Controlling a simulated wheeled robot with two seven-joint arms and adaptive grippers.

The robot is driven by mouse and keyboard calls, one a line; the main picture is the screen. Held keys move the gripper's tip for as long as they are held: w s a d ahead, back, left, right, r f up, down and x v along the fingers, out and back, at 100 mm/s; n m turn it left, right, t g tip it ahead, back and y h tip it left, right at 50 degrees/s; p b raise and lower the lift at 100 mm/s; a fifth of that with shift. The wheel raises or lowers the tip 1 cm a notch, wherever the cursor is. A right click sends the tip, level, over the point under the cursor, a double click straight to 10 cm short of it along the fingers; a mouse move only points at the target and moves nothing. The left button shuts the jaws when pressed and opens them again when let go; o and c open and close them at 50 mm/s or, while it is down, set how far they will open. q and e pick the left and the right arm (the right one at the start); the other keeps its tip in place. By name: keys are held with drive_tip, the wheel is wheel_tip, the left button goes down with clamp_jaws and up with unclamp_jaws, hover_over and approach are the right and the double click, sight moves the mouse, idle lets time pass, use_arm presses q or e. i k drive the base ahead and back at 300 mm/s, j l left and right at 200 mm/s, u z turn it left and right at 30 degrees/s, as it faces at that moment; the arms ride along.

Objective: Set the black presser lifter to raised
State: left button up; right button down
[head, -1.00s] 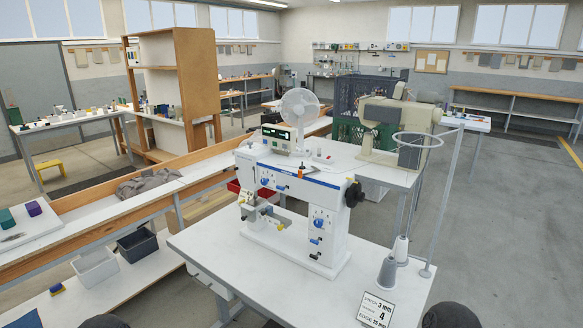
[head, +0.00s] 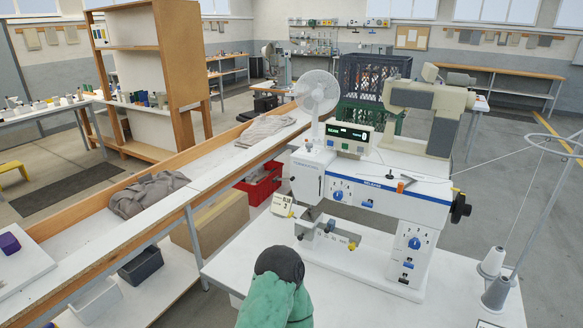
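Neither of my grippers' fingers shows.
A display box (head: 348,138) sits on top of the press. Thread cones (head: 494,262) and a thread stand are at the right. A white fan (head: 317,93) and a beige machine (head: 430,100) stand behind. A long bench with grey cloth (head: 148,194) runs at left.

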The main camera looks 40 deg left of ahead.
sight(278, 177)
drive_tip(key=j, duration=0.75)
drive_tip(key=k+j+z, duration=0.1)
drive_tip(key=j, duration=1.4)
drive_tip(key=k+j+z, duration=0.1)
drive_tip(key=j, duration=0.65)
drive_tip(key=k+j, duration=0.1)
drive_tip(key=j, duration=0.65)
